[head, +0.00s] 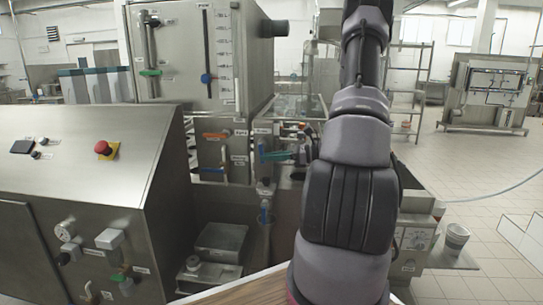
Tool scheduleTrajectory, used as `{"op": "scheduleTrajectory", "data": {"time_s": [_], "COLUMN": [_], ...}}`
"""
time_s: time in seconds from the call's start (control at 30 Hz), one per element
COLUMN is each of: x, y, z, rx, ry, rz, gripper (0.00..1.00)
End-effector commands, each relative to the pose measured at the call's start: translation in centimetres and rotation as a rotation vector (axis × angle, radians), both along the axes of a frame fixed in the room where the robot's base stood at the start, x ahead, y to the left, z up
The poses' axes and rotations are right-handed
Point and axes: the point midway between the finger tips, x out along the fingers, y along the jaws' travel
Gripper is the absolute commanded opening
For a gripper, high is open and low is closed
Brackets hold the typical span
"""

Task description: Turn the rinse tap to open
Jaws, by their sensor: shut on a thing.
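A tap with a teal lever handle (274,156) sits on the front of the steel machine, just left of my arm. The lever lies roughly level, pointing left. I cannot read its label, so I cannot confirm that it is the rinse tap. My gripper (297,154) shows as a small dark and grey shape at the right end of the teal lever, and it is shut on that handle. My forearm hides the wrist and part of the gripper.
An orange lever (215,135) and a blue lever (212,168) are on the panel to the left. A control console (90,155) with a red button (103,148) fills the near left. Stacked cups (456,238) stand at right.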

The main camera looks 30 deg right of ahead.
Motion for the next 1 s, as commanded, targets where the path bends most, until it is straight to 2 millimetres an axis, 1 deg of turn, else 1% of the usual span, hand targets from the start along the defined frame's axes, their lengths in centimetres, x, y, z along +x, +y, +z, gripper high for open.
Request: {"op": "scheduleTrajectory", "data": {"time_s": [0.1, 0.33, 0.87, 0.9, 0.93, 0.97, 1.0], "x": [0.16, 0.31, 0.34, 0.34, 0.34, 0.34, 0.33], "y": [0.03, 0.28, 0.41, 0.41, 0.42, 0.42, 0.43], "z": [-0.28, -0.44, -0.41, -0.42, -0.42, -0.42, -0.42], "rx": [0.051, 0.105, 0.120, 0.120, 0.120, 0.120, 0.120], "ry": [-0.032, -0.071, -0.083, -0.083, -0.083, -0.083, -0.083], "rz": [-0.003, -0.001, 0.001, 0.001, 0.001, 0.001, 0.001], "gripper": [0.00, 0.00, 0.00, 0.29, 0.40, 0.44, 0.44]}}
